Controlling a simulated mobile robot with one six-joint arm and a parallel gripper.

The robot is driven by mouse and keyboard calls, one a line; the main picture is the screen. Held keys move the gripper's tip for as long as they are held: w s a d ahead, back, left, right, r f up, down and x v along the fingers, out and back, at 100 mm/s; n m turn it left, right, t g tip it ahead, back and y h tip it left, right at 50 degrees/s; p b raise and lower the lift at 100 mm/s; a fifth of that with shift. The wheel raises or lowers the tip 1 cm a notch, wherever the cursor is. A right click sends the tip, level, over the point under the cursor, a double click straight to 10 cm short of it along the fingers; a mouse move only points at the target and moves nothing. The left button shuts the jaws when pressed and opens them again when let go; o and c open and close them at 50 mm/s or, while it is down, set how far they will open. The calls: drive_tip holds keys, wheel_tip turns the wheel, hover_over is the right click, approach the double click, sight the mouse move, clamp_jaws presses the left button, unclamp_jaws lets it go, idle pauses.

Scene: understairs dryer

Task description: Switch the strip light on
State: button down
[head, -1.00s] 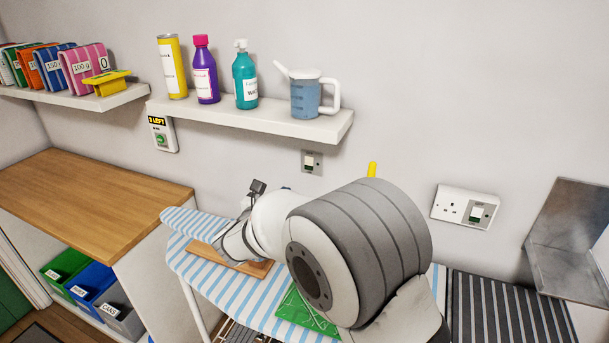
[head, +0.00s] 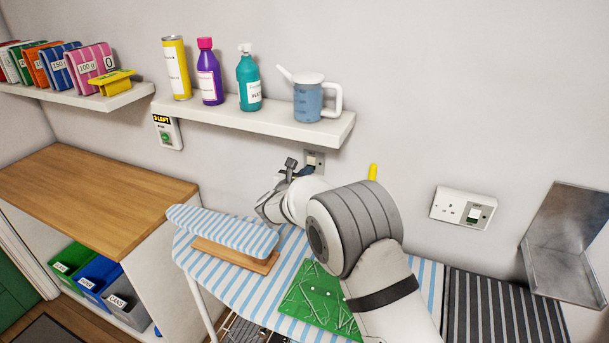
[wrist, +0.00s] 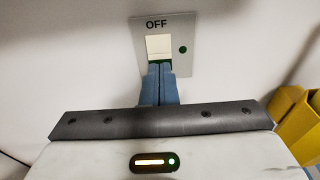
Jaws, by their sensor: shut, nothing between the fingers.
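A wall switch plate (head: 315,158) is on the wall below the shelf in the head view, partly hidden by my gripper. In the wrist view the grey plate (wrist: 181,48) reads "OFF" above a cream rocker (wrist: 159,46), with a green dot to its right. My gripper (wrist: 160,66) is shut and empty, its blue fingers together at the lower end of the rocker. They cover part of it, and I cannot tell whether they touch it. In the head view my gripper (head: 302,170) is at the plate. The strip light itself is not in view.
The wall shelf (head: 250,122) with bottles and a jug (head: 308,102) is just above. A double socket plate (head: 462,208) and a metal bracket (head: 560,245) are to the right. The striped ironing board (head: 225,232) and a green board (head: 315,295) lie below my arm.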

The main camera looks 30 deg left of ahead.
drive_tip(key=shift+f+b, duration=0.15)
drive_tip(key=shift+b, duration=0.15)
drive_tip(key=shift+w+b, duration=0.2)
drive_tip(key=shift+b, duration=0.3)
drive_tip(key=s+d+f+b, duration=0.1)
drive_tip(key=s+b, duration=0.3)
drive_tip(key=s, duration=1)
drive_tip(key=shift+d+f, duration=0.2)
drive_tip(key=shift+f, duration=0.15)
